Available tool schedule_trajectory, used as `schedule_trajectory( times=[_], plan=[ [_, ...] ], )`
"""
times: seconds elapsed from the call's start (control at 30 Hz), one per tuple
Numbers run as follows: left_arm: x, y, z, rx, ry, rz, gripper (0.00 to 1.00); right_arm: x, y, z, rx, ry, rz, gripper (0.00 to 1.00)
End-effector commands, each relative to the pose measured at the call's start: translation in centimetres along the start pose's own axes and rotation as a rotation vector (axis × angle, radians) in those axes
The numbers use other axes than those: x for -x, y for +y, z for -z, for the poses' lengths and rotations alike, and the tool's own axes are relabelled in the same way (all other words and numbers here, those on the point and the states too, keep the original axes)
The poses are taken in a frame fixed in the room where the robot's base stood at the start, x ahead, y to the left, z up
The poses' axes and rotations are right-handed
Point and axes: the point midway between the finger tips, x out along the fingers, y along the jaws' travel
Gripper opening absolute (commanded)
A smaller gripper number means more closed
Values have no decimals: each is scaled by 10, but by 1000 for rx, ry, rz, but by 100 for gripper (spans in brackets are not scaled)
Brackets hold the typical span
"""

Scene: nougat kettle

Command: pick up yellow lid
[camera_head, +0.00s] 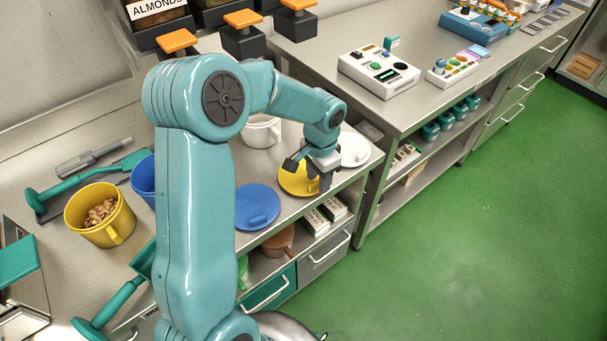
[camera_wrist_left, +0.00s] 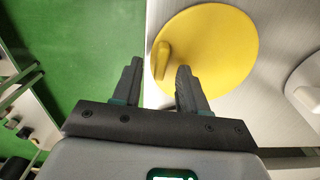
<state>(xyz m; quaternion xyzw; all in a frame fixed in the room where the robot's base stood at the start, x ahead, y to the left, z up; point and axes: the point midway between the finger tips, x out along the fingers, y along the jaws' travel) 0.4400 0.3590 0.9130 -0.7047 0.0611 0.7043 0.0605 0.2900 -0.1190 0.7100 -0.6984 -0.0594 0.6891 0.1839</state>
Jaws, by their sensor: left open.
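The yellow lid (camera_head: 292,180) lies flat on the metal counter near its front edge, partly hidden by my left gripper in the head view. In the left wrist view the yellow lid (camera_wrist_left: 215,48) is a round disc with a raised handle (camera_wrist_left: 161,60) near its left side. My left gripper (camera_head: 316,180) is over the lid's right side in the head view. In the wrist view my left gripper (camera_wrist_left: 157,75) is open, with the handle showing between and beyond its two fingertips. The fingers hold nothing. My right gripper is not seen.
A blue lid (camera_head: 257,207) lies left of the yellow lid and a white lid (camera_head: 355,150) lies right of it. A white pot (camera_head: 262,131) stands behind. A yellow pot (camera_head: 92,222) with nuts stands at the left. Green floor (camera_head: 470,220) is open at the right.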

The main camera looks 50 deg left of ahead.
Motion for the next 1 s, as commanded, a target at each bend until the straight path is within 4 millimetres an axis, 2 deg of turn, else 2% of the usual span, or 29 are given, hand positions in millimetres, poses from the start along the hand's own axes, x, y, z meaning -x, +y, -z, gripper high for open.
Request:
schedule_trajectory(
  times=[0.23, 0.27, 0.3, 0.37, 0.4, 0.77, 0.87, 1.0],
  plan=[
    [-3, 0, 0, 0, 1, 0, 43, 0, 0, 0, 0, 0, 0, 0],
    [-3, 0, 0, 0, 1, 0, 36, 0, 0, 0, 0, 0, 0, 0],
    [-3, 0, 0, 0, 1, 0, 23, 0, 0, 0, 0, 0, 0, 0],
    [-3, 0, 0, 0, 1, 0, 4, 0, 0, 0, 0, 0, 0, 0],
    [-3, 0, 0, 0, 1, 0, 0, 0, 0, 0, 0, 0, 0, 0],
    [0, 0, 0, -1, 1, 1, 0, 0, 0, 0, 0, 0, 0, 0],
    [7, 0, 1, -1, 3, 2, 0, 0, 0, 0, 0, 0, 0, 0],
    [29, 0, 1, 0, 6, 2, 0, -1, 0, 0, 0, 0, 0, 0]
  ],
)
